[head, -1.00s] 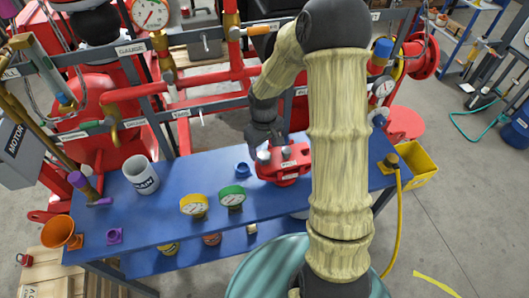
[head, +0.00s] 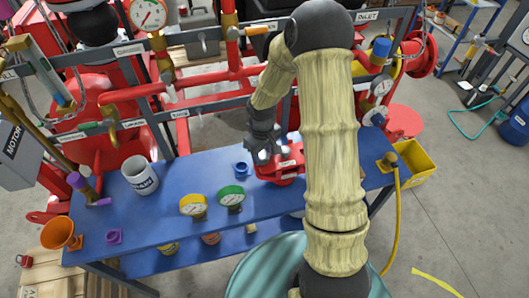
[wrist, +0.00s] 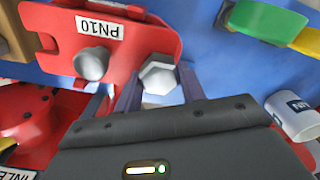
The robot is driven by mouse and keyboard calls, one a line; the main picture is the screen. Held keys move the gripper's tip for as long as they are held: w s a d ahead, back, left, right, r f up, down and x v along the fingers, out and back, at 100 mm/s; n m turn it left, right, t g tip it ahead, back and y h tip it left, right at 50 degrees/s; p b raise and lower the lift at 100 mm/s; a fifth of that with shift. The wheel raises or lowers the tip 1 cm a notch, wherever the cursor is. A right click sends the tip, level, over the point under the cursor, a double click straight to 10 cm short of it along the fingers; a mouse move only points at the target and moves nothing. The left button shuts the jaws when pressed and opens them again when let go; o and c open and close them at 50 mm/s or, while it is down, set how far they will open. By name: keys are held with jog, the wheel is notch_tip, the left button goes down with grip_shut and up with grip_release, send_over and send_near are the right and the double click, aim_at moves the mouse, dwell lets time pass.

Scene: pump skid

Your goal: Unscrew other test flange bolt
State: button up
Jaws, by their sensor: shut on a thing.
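The red test flange (head: 290,174) sits on the blue bench under my arm. In the wrist view the flange (wrist: 120,48) carries a PN10 label and two grey bolts. One bolt (wrist: 90,64) has a rounded top and stands clear of my fingers. The other, a hex-headed bolt (wrist: 157,76), is between my fingertips near the flange's edge. My gripper (wrist: 160,92) is shut on this hex bolt; it also shows in the head view (head: 266,156), at the flange's left side. The bolt's shank is hidden, so I cannot tell how far out it is.
A small blue cup-like part (head: 241,169) lies just left of my gripper. Red pipes (head: 200,77) run behind.

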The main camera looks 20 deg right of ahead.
jog(key=shift+s+r+n+p, duration=0.1)
jog(key=shift+r+n+p, duration=0.1)
jog(key=shift+n+p, duration=0.45)
jog(key=n+p, duration=0.2)
jog(key=n, duration=0.3)
jog(key=n+p, duration=0.3)
jog(key=n, duration=0.2)
jog(key=n+p, duration=0.1)
jog(key=n, duration=0.2)
jog(key=shift+p, duration=0.35)
jog(key=shift+f+n, duration=0.15)
jog(key=shift+n, duration=0.1)
jog(key=o, duration=1.1)
